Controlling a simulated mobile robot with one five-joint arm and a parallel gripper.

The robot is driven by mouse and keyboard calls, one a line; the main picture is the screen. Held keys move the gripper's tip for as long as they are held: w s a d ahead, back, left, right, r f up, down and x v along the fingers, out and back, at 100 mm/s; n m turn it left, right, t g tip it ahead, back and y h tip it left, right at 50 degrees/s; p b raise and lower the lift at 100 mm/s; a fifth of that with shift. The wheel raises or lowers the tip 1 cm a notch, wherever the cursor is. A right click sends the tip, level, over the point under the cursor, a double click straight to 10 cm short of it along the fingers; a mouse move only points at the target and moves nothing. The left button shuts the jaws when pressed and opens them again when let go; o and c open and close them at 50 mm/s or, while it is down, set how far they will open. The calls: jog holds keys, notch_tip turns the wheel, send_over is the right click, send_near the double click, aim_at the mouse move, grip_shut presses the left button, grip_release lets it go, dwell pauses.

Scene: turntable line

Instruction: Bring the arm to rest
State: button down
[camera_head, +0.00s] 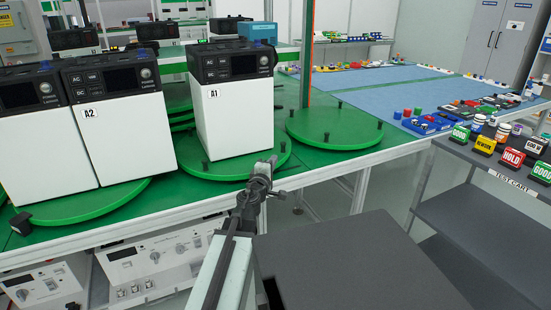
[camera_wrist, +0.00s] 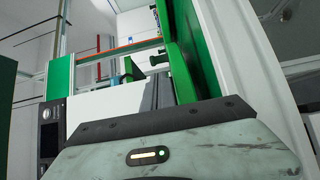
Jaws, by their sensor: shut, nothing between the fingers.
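My arm reaches up from the bottom middle of the head view over the front edge of the green bench. My gripper (camera_head: 268,170) is at its end, in front of the turntable that carries the unit labelled A1 (camera_head: 235,120). The gripper looks small there; it is shut and holds nothing. The wrist view is tilted and shows my pale worn wrist housing with a dark edge across the bottom. Beyond it are a white unit with a dark control panel (camera_wrist: 50,135) and a green surface (camera_wrist: 190,50).
Unit A2 (camera_head: 120,135) and another white unit stand at left on a green turntable (camera_head: 80,206). An empty turntable (camera_head: 334,127) is right of A1. A grey cart (camera_head: 482,215) with coloured signs stands at right. A blue mat (camera_head: 395,90) lies behind.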

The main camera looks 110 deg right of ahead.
jog(key=v, duration=0.3)
jog(key=shift+a, duration=0.1)
jog(key=shift+s, duration=0.15)
jog(key=shift+r, duration=0.1)
